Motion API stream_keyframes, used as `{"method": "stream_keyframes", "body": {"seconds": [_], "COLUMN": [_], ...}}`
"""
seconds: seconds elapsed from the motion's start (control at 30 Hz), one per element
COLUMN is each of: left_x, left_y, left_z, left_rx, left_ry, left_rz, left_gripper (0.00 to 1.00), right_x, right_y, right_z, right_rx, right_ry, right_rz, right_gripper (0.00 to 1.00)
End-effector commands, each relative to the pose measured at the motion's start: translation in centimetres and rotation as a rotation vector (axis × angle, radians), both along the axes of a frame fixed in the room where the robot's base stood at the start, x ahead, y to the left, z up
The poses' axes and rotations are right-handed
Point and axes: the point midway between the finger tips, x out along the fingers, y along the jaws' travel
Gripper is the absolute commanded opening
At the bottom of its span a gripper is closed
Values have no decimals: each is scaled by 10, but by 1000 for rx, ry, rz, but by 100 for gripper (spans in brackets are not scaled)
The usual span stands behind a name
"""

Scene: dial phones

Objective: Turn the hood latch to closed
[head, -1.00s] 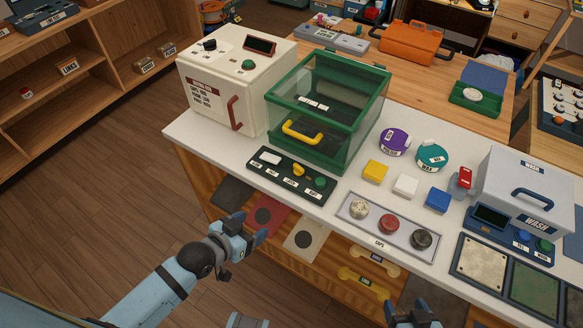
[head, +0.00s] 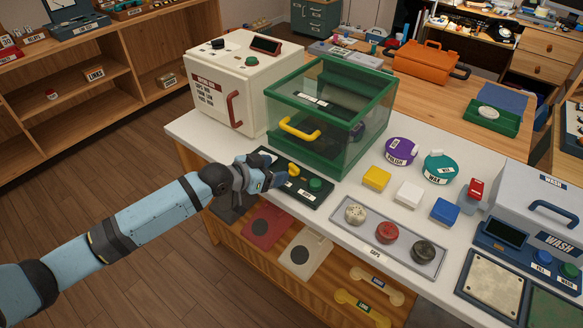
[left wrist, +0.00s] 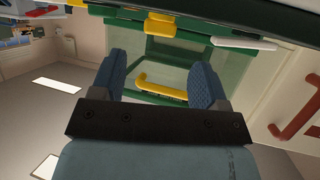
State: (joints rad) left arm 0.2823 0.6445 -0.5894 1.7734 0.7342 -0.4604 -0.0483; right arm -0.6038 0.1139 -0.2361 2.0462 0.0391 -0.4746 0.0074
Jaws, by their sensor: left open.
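The hood is a green-framed clear box (head: 352,128) with a yellow handle (head: 300,129) on its front. In front of it on the counter is a black panel (head: 305,197) with a yellow turn knob (head: 293,169), which looks like the latch, and a green button (head: 316,184). My right gripper is not in view.
A cream machine (head: 240,85) with a red handle stands left of the hood. A tray of caps (head: 388,233), coloured blocks (head: 409,193) and a grey wash unit (head: 535,215) stand to the right. Free floor lies to the left.

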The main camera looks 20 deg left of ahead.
Motion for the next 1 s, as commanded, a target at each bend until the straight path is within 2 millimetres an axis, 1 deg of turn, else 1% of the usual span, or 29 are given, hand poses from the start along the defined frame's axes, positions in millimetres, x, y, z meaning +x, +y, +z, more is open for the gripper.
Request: {"method": "stream_keyframes", "body": {"seconds": [0.03, 0.1, 0.3, 0.5, 0.77, 0.8, 0.87, 0.9, 0.97, 1.0], "left_x": [10, 20, 42, 50, 51, 51, 51, 51, 51, 51], "left_y": [-7, -14, -30, -36, -36, -36, -36, -36, -36, -36], "left_z": [-4, -10, -21, -26, -26, -26, -26, -26, -26, -26], "left_rx": [-3, -2, -1, 0, 0, 0, 0, 0, 0, 0], "left_ry": [-1, -1, 0, 0, 0, 0, 0, 0, 0, 0], "left_rz": [1, 0, 0, 0, 0, 0, 0, 0, 0, 0], "left_gripper": [68, 68, 68, 68, 68, 59, 45, 36, 22, 19], "right_x": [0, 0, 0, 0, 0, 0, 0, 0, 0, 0], "right_y": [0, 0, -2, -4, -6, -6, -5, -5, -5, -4], "right_z": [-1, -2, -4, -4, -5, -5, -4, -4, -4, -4], "right_rx": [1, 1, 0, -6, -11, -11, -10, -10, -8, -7], "right_ry": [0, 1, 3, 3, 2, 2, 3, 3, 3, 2], "right_rz": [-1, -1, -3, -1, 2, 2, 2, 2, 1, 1], "right_gripper": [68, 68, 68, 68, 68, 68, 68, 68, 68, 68]}}
